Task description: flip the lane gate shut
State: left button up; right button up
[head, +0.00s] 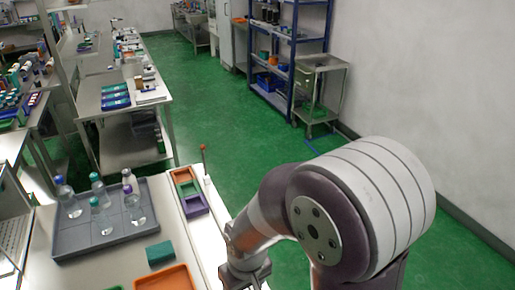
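I cannot pick out the lane gate with certainty. A thin upright rod with a reddish-brown tip (203,149) stands at the far end of the narrow white strip (207,241) on the table's right side; whether it belongs to the gate I cannot tell. My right arm comes in from the right and covers the area right of this strip. Its wrist end, with part of the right gripper (246,279), is at the bottom edge, near the strip's near end. The fingertips are cut off or hidden. My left gripper is out of view.
A grey tray (70,247) with several capped clear bottles stands on the table. A dark green block (160,253) and an orange tray (167,279) lie nearer. Green floor (225,120) is open beyond.

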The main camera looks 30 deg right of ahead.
aim_at(202, 147)
jog(key=l+z, duration=0.2)
jog(key=l, duration=2.1)
jog(key=i+l, duration=0.35)
jog(key=i+l+u, duration=0.1)
jog(key=i+l, duration=0.25)
jog(key=l, duration=0.15)
jog(key=i+l, duration=0.35)
jog(key=i, duration=0.5)
jog(key=l+u, duration=0.05)
